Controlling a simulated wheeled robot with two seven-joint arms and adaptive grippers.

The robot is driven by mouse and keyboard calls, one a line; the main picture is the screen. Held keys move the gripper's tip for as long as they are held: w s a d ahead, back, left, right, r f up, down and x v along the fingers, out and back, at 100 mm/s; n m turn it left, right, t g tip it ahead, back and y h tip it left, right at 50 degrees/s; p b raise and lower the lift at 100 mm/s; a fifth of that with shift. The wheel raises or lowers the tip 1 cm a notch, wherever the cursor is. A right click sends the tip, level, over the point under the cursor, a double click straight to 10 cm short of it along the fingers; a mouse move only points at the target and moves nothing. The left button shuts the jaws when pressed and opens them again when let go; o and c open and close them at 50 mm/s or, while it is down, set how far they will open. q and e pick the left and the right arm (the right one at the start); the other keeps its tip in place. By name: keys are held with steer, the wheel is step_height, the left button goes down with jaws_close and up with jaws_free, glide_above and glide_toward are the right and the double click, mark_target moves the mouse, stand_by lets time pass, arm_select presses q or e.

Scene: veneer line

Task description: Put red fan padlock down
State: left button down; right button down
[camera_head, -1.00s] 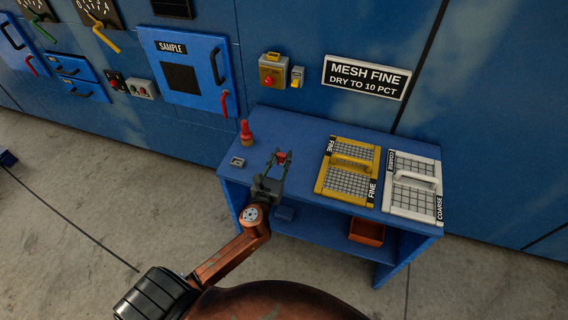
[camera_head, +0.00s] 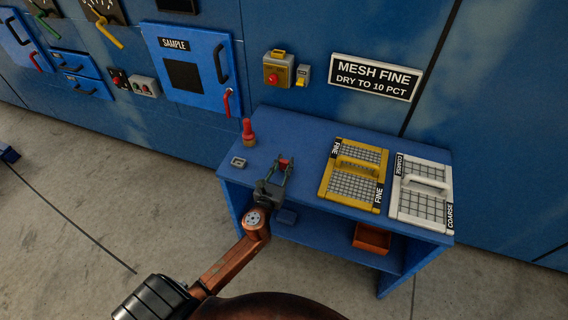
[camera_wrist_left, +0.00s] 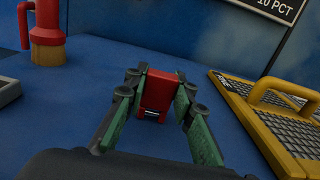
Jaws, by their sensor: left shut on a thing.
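The red fan padlock (camera_wrist_left: 160,92) is between the fingertips of my left gripper (camera_wrist_left: 158,90) in the left wrist view. The gripper is shut on it. In the head view the red padlock (camera_head: 284,162) shows at the tip of my left gripper (camera_head: 282,166), over the left half of the blue bench (camera_head: 300,135). I cannot tell whether the padlock touches the bench top. My right gripper is not in view.
A red-handled piece (camera_head: 248,132) on a tan base and a small grey block (camera_head: 239,162) sit left of the gripper. The yellow FINE mesh screen (camera_head: 354,176) and white COARSE screen (camera_head: 424,192) lie to the right. An orange bin (camera_head: 371,239) is on the lower shelf.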

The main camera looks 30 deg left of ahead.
arm_select(q)
steer(key=c, duration=1.6)
jaws_free()
steer(key=shift+f, duration=0.1)
steer(key=shift+r, duration=0.2)
steer(key=v, duration=1.2)
